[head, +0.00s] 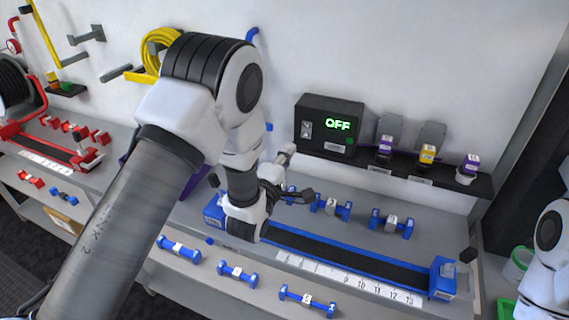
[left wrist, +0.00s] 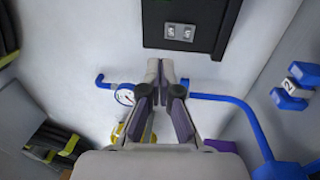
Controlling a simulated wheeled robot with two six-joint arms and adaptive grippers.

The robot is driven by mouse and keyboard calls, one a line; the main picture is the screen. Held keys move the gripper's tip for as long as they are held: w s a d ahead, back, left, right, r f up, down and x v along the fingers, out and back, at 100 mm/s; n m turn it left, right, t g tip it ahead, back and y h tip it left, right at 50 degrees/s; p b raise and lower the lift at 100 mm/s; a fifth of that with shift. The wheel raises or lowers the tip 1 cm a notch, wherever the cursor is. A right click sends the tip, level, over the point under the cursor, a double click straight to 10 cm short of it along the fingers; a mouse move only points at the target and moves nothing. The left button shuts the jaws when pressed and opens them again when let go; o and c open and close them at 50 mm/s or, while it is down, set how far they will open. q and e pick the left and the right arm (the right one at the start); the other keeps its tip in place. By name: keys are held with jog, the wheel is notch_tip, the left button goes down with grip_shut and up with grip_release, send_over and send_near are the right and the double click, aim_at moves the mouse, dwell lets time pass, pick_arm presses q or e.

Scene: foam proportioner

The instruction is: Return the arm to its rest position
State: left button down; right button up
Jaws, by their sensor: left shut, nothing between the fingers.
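My left arm comes in from the left of the head view, bends at a high elbow and drops to its wrist over the bench. My left gripper (head: 288,152) is in front of the wall, below and left of the black box. In the left wrist view its fingertips (left wrist: 160,76) are together with nothing between them. My right arm shows only in part at the right edge of the head view, and its gripper is out of view.
A black control box (head: 312,119) reading OFF is on the wall shelf beside several small bottles. A blue slide rail (head: 443,276) with a numbered scale and several blue fittings lie on the grey bench. Blue pipe (left wrist: 240,101) and a gauge (left wrist: 125,95) are near the left gripper.

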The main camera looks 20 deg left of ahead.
pick_arm(q)
jog(key=s+a+f+m+g+b, duration=0.1)
jog(key=s+f+g, duration=0.2)
jog(key=s+f, duration=0.45)
jog(key=s+a+f+m+g+y, duration=0.1)
jog(key=s+f+g, duration=0.25)
jog(key=f, duration=0.65)
jog(key=s+a+f+g+b, duration=0.1)
jog(key=s+a+f+g, duration=0.1)
jog(key=s+f, duration=0.55)
jog(key=s+f+m+g, duration=0.5)
jog(key=s+m, duration=0.2)
jog(key=s, duration=0.3)
jog(key=s+f+m+g, duration=0.5)
jog(key=s+m, duration=0.3)
jog(key=s, duration=0.3)
jog(key=shift+d+f+g+h, duration=0.2)
jog(key=shift+d+g+h, duration=0.15)
jog(key=shift+g, duration=0.1)
pick_arm(e)
jog(key=f, duration=0.2)
jog(key=shift+s+f, duration=0.3)
jog(key=shift+s, duration=0.1)
